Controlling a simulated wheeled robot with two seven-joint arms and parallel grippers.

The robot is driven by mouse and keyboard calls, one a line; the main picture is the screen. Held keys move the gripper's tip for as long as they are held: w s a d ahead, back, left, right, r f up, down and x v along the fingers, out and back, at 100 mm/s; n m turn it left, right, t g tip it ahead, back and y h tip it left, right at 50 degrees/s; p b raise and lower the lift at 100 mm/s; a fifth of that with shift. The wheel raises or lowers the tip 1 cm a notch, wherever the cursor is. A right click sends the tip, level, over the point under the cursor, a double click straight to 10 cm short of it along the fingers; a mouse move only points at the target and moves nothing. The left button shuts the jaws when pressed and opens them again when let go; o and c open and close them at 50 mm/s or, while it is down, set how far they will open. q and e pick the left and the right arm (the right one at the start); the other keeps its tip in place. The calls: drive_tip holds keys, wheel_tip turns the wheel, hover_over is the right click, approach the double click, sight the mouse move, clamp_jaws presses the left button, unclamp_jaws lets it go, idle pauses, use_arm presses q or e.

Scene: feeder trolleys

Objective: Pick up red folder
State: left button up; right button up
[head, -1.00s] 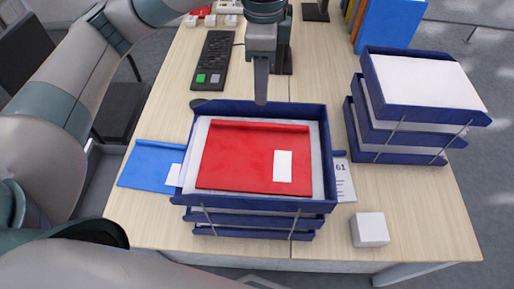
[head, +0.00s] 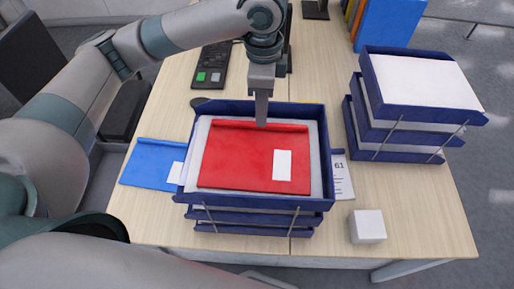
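The red folder (head: 240,163) lies flat on white paper in the top tray of the front blue tray stack (head: 262,203). A white label shows on its right part, and its spine runs along the far edge. My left gripper (head: 262,122) points down at the middle of that spine, its fingertips at or just over it. The fingers appear as one narrow column, so I cannot tell whether they are apart or closed on the spine. My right gripper is not in view.
A second blue tray stack (head: 369,101) with white paper stands at the right. A blue folder (head: 152,164) lies left of the front stack. A white cube (head: 367,226) sits at the front right. A black keypad (head: 211,68) and blue binder (head: 390,24) are farther back.

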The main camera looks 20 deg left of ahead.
use_arm(q)
drive_tip(key=shift+d+f+p, duration=0.1)
drive_tip(key=shift+f+p, duration=0.6)
drive_tip(key=shift+f, duration=1.55)
clamp_jaws()
